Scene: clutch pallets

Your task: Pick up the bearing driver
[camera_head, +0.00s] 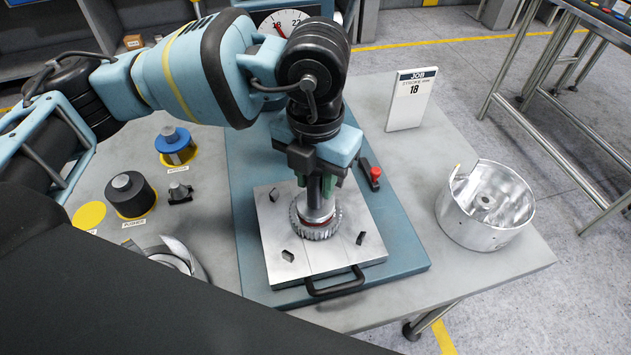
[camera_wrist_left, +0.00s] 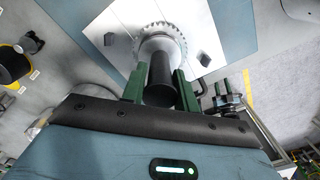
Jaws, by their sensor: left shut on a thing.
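The bearing driver (camera_head: 314,208) stands upright on the toothed metal ring (camera_head: 316,230) at the middle of the pallet plate. Its dark cylindrical handle (camera_wrist_left: 161,76) points up toward the camera in the left wrist view. My left gripper (camera_head: 322,184) comes down from above, with its green fingers on either side of the handle, shut on it. The driver's lower end is silvery with a red band just above the ring. In the left wrist view, a small part with green strips at the right may be my right gripper; its jaws are unclear.
The metal pallet plate (camera_head: 275,240) has several small dark blocks and a black front handle (camera_head: 335,284). A silver drum (camera_head: 486,205) stands at the right. A black pusher (camera_head: 131,195) and a blue-topped part (camera_head: 175,145) stand left. A job card (camera_head: 410,98) stands behind.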

